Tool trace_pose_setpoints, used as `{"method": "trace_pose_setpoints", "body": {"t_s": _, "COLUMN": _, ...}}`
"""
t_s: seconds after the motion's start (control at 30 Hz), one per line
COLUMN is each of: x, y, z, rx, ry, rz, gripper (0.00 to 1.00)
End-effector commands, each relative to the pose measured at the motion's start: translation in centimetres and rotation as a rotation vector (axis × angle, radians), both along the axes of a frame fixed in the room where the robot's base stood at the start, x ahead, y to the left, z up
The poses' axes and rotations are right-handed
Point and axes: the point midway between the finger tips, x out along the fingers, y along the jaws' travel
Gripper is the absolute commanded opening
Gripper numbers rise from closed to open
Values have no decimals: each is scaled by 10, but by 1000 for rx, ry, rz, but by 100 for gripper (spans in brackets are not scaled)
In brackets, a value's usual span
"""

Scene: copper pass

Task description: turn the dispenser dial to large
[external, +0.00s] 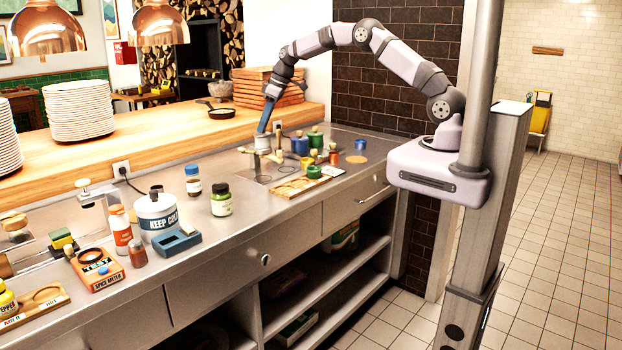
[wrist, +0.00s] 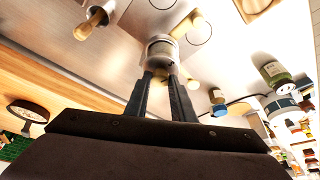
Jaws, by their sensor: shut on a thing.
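My gripper (external: 264,130) points down over the far part of the steel counter, its two dark fingers shut on a pale grey cylinder (external: 262,145). In the wrist view the fingers (wrist: 160,75) reach its near end, and the grey cylinder (wrist: 161,48) shows between and beyond their tips. Tan, rounded pegs (wrist: 92,24) stand out around it, one also to the right (wrist: 195,24). I cannot tell whether this cylinder is the dispenser dial. No size marking, such as large, is readable, and the fingers hide part of the cylinder.
Green and blue pots (external: 315,137) and a wooden tray (external: 296,187) with small jars are close on the right. A wooden ledge (external: 190,126) runs behind. Bare counter lies in front.

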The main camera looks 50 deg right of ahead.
Motion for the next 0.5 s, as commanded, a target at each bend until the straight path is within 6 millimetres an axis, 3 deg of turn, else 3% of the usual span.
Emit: {"method": "trace_pose_setpoints", "body": {"t_s": 0.5, "x": -1, "y": 5, "z": 1, "rx": -2, "ry": -2, "rz": -470, "gripper": 0}}
